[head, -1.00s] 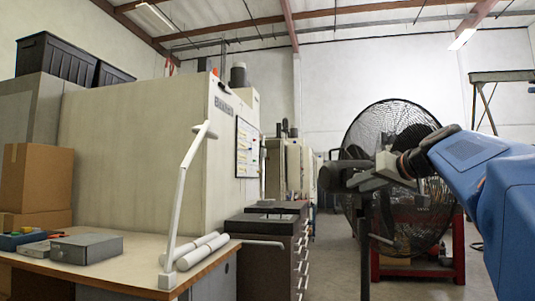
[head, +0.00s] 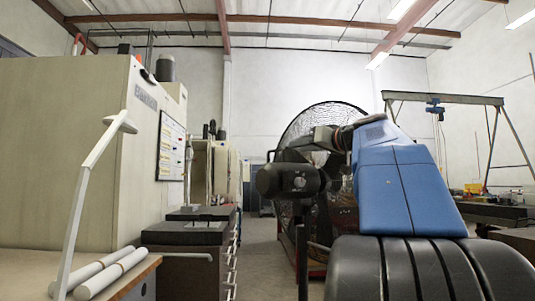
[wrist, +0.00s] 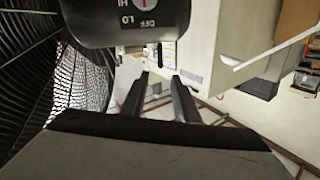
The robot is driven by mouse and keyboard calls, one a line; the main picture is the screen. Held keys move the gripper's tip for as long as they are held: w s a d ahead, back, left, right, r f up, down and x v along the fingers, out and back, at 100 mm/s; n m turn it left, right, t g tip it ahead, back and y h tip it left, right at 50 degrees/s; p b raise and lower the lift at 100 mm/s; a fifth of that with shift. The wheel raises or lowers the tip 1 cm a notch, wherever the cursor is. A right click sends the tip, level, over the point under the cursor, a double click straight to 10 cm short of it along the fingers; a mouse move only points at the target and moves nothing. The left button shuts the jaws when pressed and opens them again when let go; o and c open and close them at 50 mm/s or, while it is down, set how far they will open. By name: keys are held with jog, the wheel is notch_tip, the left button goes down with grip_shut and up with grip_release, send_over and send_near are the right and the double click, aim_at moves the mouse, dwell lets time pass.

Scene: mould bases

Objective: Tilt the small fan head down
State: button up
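The fan's black motor housing (head: 290,180) stands on a dark pole (head: 303,255) in the head view, just left of my blue arm. Its round wire cage (head: 322,118) rises behind, partly hidden by my arm. In the wrist view the housing (wrist: 125,18) fills the top, with a dial marked OFF, LO and HI, and wire mesh (wrist: 35,90) fills the left. My gripper (wrist: 160,78) is open and empty, its two fingers apart below the housing in that picture. I cannot tell whether a finger touches the housing. In the head view the fingers are hard to make out.
A wooden desk (head: 140,275) with white rolls (head: 105,272) and a white lamp (head: 88,180) stands at the left. Dark drawer cabinets (head: 185,245) stand beside it, before a large beige machine (head: 75,130). Open floor (head: 262,255) lies between the cabinets and the fan.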

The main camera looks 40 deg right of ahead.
aim_at(271, 151)
jog(key=w, duration=1.6)
jog(key=shift+w+a, duration=0.1)
jog(key=shift+w, duration=0.15)
grip_shut()
